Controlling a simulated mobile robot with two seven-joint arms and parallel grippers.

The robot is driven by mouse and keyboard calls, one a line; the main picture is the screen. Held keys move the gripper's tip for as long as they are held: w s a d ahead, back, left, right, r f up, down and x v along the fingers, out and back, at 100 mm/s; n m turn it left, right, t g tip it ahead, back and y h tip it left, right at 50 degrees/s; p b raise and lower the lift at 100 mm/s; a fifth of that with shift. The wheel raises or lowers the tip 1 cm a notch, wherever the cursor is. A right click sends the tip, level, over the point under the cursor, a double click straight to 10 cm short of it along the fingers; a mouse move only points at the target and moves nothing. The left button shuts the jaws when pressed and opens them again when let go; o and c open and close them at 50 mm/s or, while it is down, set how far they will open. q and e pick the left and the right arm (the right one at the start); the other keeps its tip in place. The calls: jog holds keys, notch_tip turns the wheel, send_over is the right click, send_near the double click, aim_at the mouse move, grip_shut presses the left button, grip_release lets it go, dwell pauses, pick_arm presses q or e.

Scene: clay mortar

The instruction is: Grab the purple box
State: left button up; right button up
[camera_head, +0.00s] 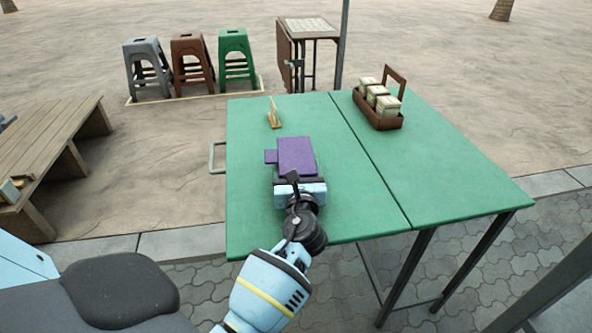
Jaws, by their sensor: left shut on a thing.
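The purple box (297,154) is over the left half of the green table (370,205), with a small purple part sticking out on its left side. My left gripper (299,181) reaches in from the front and is shut on the purple box at its near side. The gripper body hides the near end of the box and the fingertips. I cannot tell whether the box touches the tabletop or is slightly above it. My right gripper is not in view.
A small wooden stand (274,115) is behind the box. A brown caddy (384,118) with lidded jars stands at the back right. Stools (190,62) and a folding table (309,28) stand beyond. A wooden bench (55,150) is at left. The table's right front is clear.

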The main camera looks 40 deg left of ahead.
aim_at(297, 159)
pick_arm(q)
jog(key=shift+r, duration=0.1)
notch_tip(297, 159, up, 4)
jog(key=p, duration=0.4)
jog(key=shift+f, duration=0.25)
jog(key=a+p, duration=0.1)
jog(key=a, duration=0.1)
jog(key=a+r+p, duration=0.1)
jog(key=a, duration=0.1)
jog(key=shift+s+a+p, duration=0.2)
jog(key=shift+p, duration=0.15)
jog(key=a+p, duration=0.1)
jog(key=a, duration=0.6)
jog(key=s+a+p, duration=0.1)
jog(key=a, duration=0.2)
jog(key=shift+a+r+p, duration=0.15)
jog(key=shift+r+p, duration=0.05)
jog(key=shift+p, duration=0.1)
jog(key=shift+a, duration=0.65)
